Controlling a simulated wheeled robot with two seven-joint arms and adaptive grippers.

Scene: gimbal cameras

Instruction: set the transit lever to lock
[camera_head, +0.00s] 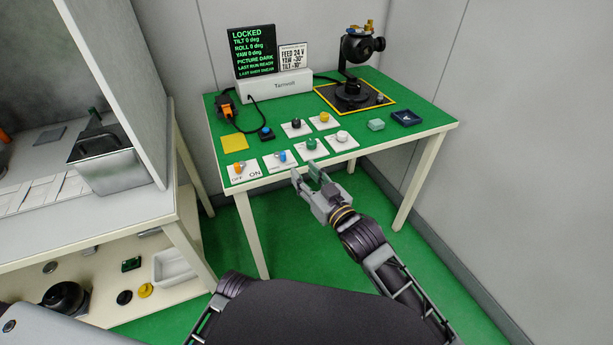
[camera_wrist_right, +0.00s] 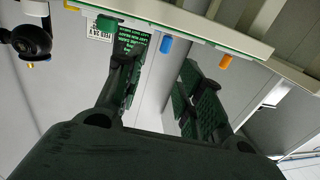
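A green table (camera_head: 385,140) carries two rows of controls on white plates. In the front row are an orange lever (camera_head: 239,167) marked OFF and ON, a blue lever (camera_head: 282,156), a green knob (camera_head: 311,143) and a white knob (camera_head: 341,136). Smaller labels are unreadable, so I cannot tell which is the transit lever. The screen (camera_head: 253,50) reads LOCKED. My right gripper (camera_head: 308,172) is open and empty, just off the table's front edge near the blue lever and green knob. The right wrist view also shows the blue lever (camera_wrist_right: 167,45) and orange lever (camera_wrist_right: 226,62). My left gripper is out of view.
A black camera gimbal (camera_head: 355,65) stands on a yellow-edged pad at the back right. A grey bench (camera_head: 180,225) stands at the left.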

